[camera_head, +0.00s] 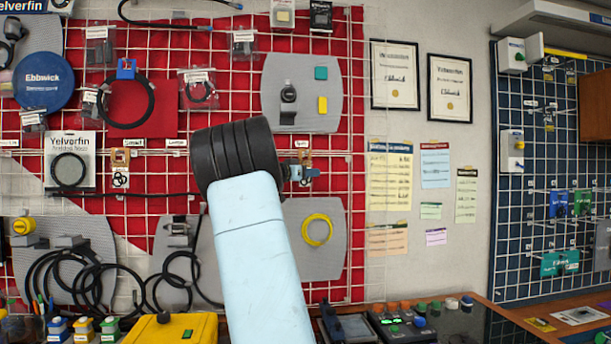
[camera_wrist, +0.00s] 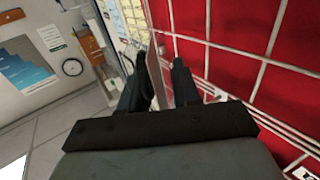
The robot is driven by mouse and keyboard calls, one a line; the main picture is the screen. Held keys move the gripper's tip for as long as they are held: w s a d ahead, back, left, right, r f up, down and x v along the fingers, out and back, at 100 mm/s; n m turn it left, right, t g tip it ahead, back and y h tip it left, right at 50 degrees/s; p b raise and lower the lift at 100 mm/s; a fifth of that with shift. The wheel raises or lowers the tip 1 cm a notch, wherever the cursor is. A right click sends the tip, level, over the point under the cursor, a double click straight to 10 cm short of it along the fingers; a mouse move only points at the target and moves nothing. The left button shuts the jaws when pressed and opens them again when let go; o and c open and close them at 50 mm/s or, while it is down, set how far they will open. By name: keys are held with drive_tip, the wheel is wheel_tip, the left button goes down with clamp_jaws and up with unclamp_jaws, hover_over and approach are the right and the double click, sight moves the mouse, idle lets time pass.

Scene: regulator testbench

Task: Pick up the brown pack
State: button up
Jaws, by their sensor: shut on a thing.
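In the wrist view, my gripper (camera_wrist: 161,62) has its two dark fingers closed on a thin, flat brown pack (camera_wrist: 157,78), seen almost edge-on. The pack stands between the fingers, close to the red gridded wall; whether it still touches a hook there I cannot tell. In the head view, my pale blue arm with its dark ringed joint hides most of the gripper. A small brownish piece (camera_head: 303,157) shows just right of that joint. Another small brown pack (camera_head: 120,157) hangs on the grid at the left.
The white wire grid (camera_wrist: 262,75) over red backing runs close along the right side of the wrist view. Hanging cables and a blue disc (camera_head: 44,80) are at the left. A yellow case (camera_head: 172,329) stands on the bench below. Framed papers (camera_head: 395,75) hang at the right.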

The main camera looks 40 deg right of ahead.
drive_tip(key=shift+s+r, duration=0.1)
drive_tip(key=shift+r, duration=0.7)
drive_tip(key=s+a, duration=0.4)
drive_tip(key=s, duration=0.3)
drive_tip(key=s+a, duration=0.5)
drive_tip(key=s, duration=0.3)
drive_tip(key=shift+s+a, duration=0.15)
drive_tip(key=shift+a, duration=0.1)
